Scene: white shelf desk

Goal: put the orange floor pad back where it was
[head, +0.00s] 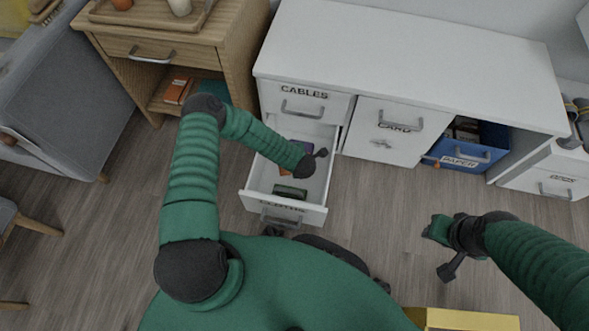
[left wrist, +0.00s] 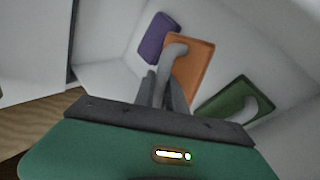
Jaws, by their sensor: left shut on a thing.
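The orange floor pad (left wrist: 200,68) is in the open white drawer (head: 317,214); in the head view only a sliver of its orange (head: 285,171) shows beside my left gripper. My left gripper (head: 314,161) reaches down into the drawer. In the left wrist view its fingers (left wrist: 166,92) are shut on the pad, by the grey handle-like part at its near edge. A purple pad (left wrist: 155,38) lies on one side of the orange pad and a green pad (left wrist: 232,103) on the other. My right gripper (head: 452,262) hangs over the floor, away from the drawer; its jaw opening is unclear.
Above the open drawer is a closed drawer labelled CABLES (head: 303,103). A white cabinet door (head: 384,132) and a blue PAPER bin (head: 464,157) are to the right. A wooden side table (head: 160,52) stands left. A yellow box (head: 465,320) is at the bottom. The floor (head: 395,205) between is clear.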

